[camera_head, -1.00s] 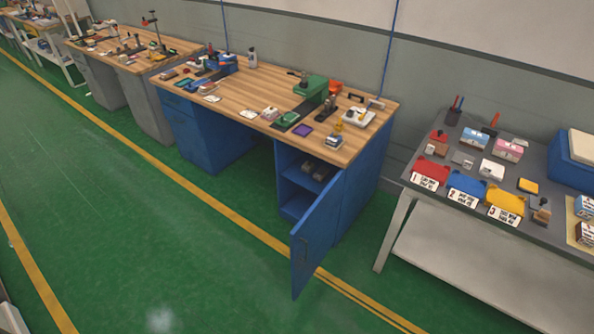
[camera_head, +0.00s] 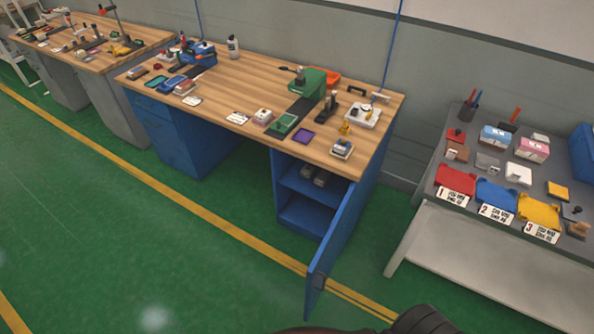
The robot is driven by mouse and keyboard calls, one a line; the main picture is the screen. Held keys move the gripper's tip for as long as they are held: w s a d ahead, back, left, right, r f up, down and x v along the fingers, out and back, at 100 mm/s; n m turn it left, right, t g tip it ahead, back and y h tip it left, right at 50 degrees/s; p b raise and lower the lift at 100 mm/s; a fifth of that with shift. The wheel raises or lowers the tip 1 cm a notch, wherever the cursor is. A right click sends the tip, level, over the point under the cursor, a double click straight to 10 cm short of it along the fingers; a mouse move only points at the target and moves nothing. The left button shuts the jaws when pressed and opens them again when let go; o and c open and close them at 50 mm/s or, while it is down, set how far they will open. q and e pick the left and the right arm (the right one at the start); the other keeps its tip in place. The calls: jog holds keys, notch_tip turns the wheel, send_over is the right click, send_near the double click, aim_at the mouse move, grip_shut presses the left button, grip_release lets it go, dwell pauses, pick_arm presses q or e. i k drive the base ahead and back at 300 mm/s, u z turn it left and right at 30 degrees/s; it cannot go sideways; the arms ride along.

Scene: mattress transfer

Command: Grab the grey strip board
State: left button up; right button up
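No object stands out clearly as the grey strip board. On the wooden workbench (camera_head: 228,95), a dark grey strip (camera_head: 282,123) lies under and beside a green vise-like tool (camera_head: 307,82). Another dark strip (camera_head: 203,67) lies near the blue device (camera_head: 199,52) at the bench's left part. These strips are partly covered, and I cannot tell whether either is the board. Neither gripper can be seen. A dark rounded shape at the bottom edge may be part of my arm.
The bench's blue cabinet door (camera_head: 335,243) hangs open into the floor space. Small grey items sit on its shelf. A grey table (camera_head: 432,188) with red, blue and yellow numbered trays stands at right. Green floor (camera_head: 130,235) in front is clear.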

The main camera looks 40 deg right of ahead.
aim_at(322, 178)
jog(key=z, duration=0.15)
jog(key=i, duration=1.15)
jog(key=z, duration=0.3)
